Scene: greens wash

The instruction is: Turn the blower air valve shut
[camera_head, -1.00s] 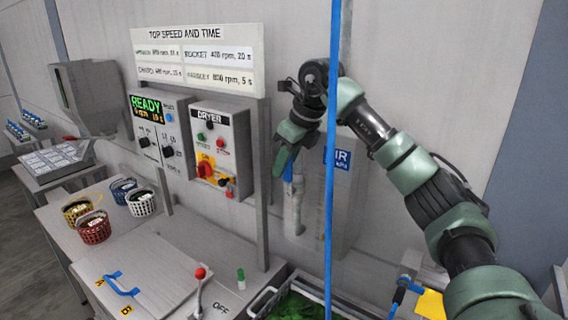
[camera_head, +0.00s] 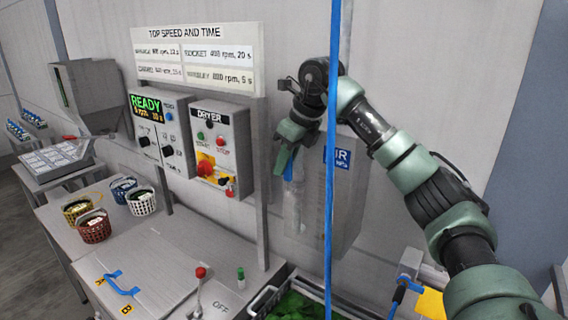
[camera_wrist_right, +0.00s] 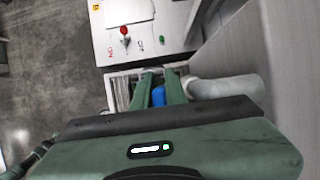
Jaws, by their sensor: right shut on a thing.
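The blower air valve shows as a blue handle (camera_head: 289,170) on the wall at the pale air pipe, beside the grey box with the blue AIR sign (camera_head: 342,158). My right gripper (camera_head: 283,163) reaches it from above and is shut on it, hiding part of it. In the right wrist view the blue handle (camera_wrist_right: 158,96) sits between the two green fingers (camera_wrist_right: 160,78), and a pale pipe (camera_wrist_right: 225,88) runs off to the right. The exact angle of the handle is hard to tell. My left gripper is not in view.
A vertical blue line (camera_head: 331,120) crosses in front of my arm. Small baskets (camera_head: 94,228) stand on the bench. A crate of greens (camera_head: 295,303) is below.

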